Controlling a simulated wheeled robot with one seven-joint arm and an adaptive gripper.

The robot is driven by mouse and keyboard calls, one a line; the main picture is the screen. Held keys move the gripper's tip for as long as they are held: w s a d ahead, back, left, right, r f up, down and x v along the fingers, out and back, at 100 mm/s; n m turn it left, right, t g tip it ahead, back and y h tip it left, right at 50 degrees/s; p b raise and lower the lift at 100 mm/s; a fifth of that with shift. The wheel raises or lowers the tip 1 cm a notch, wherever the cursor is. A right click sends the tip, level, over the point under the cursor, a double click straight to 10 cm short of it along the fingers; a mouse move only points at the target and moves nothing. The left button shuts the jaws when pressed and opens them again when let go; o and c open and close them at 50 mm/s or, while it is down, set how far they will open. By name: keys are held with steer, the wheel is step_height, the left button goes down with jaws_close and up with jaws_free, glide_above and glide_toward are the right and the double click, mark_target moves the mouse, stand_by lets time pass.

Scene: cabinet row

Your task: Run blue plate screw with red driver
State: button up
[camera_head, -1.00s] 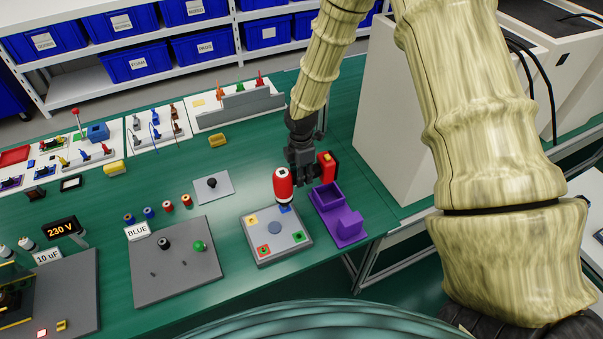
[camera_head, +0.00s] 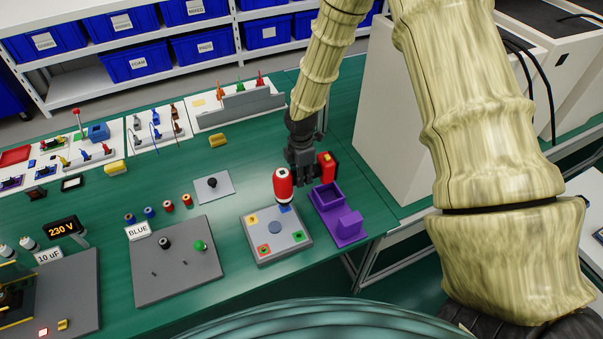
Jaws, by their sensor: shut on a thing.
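The red driver (camera_head: 283,184) is held upright in my gripper (camera_head: 302,175), which is shut on it. Its lower end is over the blue plate (camera_head: 285,209) at the back right corner of the grey screw board (camera_head: 262,254). The driver hides part of the blue plate and its screw, so I cannot tell whether the tip touches the screw. The board also has a yellow plate (camera_head: 252,219), a red plate (camera_head: 264,250), a green plate (camera_head: 298,236) and a round grey-blue disc (camera_head: 274,227) in its middle.
A purple holder (camera_head: 349,226) stands right of the board, close to the table edge. A grey panel (camera_head: 150,290) with a BLUE sign (camera_head: 138,231) lies to the left. A small grey plate with a black knob (camera_head: 212,182) is behind.

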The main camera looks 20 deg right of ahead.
stand_by(0.9)
steer(key=shift+r+p, duration=1.9)
steer(key=shift+r, duration=0.6)
